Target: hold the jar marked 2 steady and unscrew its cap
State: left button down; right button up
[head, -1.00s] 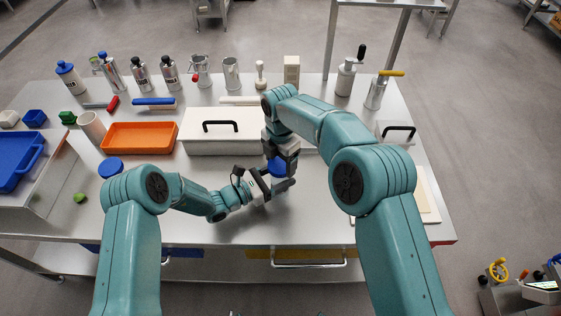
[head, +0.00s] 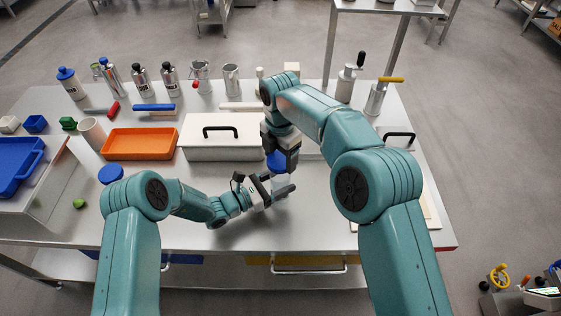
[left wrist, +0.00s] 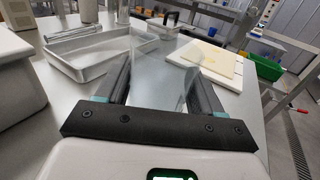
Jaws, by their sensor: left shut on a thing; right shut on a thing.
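The clear jar (head: 281,183) stands upright at the front middle of the table. My left gripper (head: 276,187) is shut around its body from the left. The left wrist view shows the see-through jar (left wrist: 160,75) between the two dark fingers; no cap shows there. The blue cap (head: 276,161) is above the jar, with my right gripper (head: 283,154) shut on it from above. The right fingers hide part of the cap, and I cannot tell for sure whether it is clear of the rim. No number on the jar is readable.
A white lidded box (head: 222,150) with a black handle stands just behind. An orange tray (head: 139,144) is left of it. Another blue lid (head: 110,174) is beside my left arm. Bottles and tools line the back. A cutting board (left wrist: 208,64) lies to the right.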

pick_arm(q)
jog(key=shift+c, duration=0.3)
grip_release()
